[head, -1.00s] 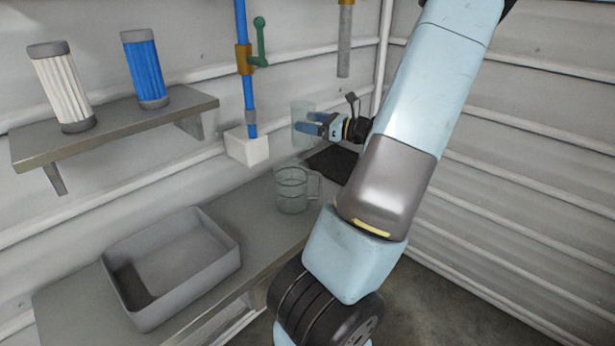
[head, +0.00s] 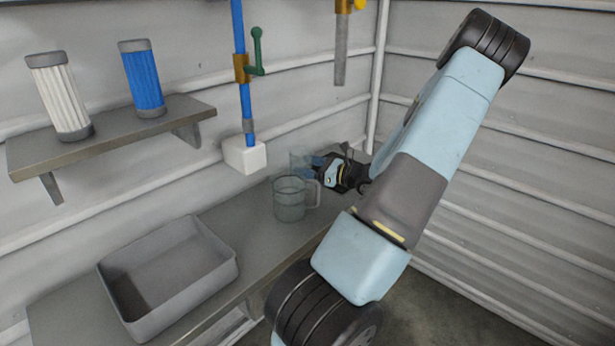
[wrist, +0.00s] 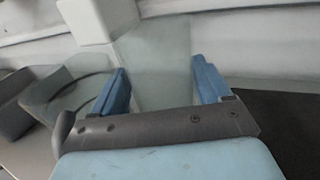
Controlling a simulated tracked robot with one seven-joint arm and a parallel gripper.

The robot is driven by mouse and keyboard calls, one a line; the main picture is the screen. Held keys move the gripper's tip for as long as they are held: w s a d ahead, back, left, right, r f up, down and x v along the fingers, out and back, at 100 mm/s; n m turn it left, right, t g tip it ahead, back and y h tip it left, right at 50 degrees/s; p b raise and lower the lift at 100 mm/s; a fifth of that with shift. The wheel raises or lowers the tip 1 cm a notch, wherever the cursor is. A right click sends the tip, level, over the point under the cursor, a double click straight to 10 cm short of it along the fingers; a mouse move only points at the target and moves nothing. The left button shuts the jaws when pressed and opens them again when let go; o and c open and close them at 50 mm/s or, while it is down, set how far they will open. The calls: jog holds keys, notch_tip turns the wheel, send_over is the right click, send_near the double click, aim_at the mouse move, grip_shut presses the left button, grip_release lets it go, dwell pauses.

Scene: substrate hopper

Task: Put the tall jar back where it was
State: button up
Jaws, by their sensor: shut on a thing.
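The tall jar (head: 299,158) is clear glass and stands out faintly behind the handled jug in the head view. In the wrist view the jar (wrist: 157,62) is between the two blue fingers. My gripper (head: 316,168) is shut on it; it also shows in the wrist view (wrist: 160,88). The jar looks upright and low over the bench, close to the jug. I cannot tell whether its base touches the bench, as the jug and gripper hide it. The clear jug (head: 290,200) with a handle stands on the bench (head: 262,240).
A grey bin (head: 170,275) sits at the bench's left. A white block (head: 245,155) under a blue pipe (head: 247,105) is left of the jar. A shelf (head: 110,135) holds a white filter (head: 60,95) and a blue filter (head: 143,78). A dark mat (wrist: 285,125) lies right of my gripper.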

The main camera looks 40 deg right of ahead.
jog(key=shift+f, duration=1.75)
jog(key=shift+f, duration=0.2)
jog(key=o, duration=1.2)
jog(key=shift+c, duration=0.2)
